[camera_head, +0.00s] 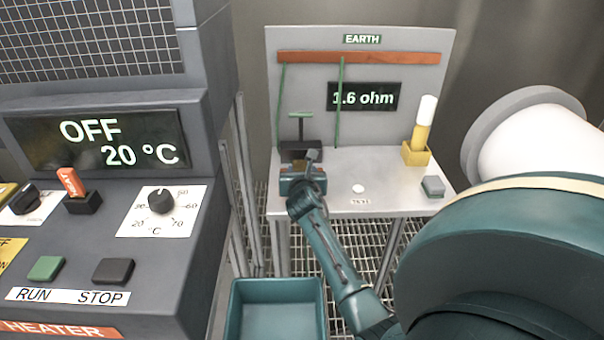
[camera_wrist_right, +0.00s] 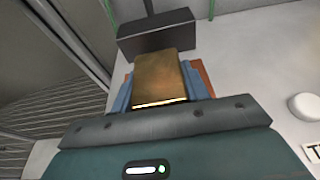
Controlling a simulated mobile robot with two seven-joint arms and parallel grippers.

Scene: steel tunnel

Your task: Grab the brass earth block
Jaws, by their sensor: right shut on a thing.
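The brass earth block (camera_wrist_right: 161,78) sits between the fingers of my right gripper (camera_wrist_right: 165,88) in the right wrist view, and the fingers are shut on it. In the head view my right gripper (camera_head: 302,176) is at the left part of the earth bench (camera_head: 385,185), in front of a dark clamp with a green T-handle (camera_head: 301,120). The block is mostly hidden there; a small brass patch shows beside the gripper. In the wrist view the dark body of the clamp (camera_wrist_right: 156,37) is just beyond the block. I cannot tell whether they touch. My left gripper is not in view.
The earth panel (camera_head: 365,97) reads 1.6 ohm behind the bench. A yellow holder with a white-topped cylinder (camera_head: 421,128), a white button (camera_head: 358,189) and a grey block (camera_head: 433,187) are to the right. A teal bin (camera_head: 278,310) stands below. The heater console (camera_head: 100,220) is left.

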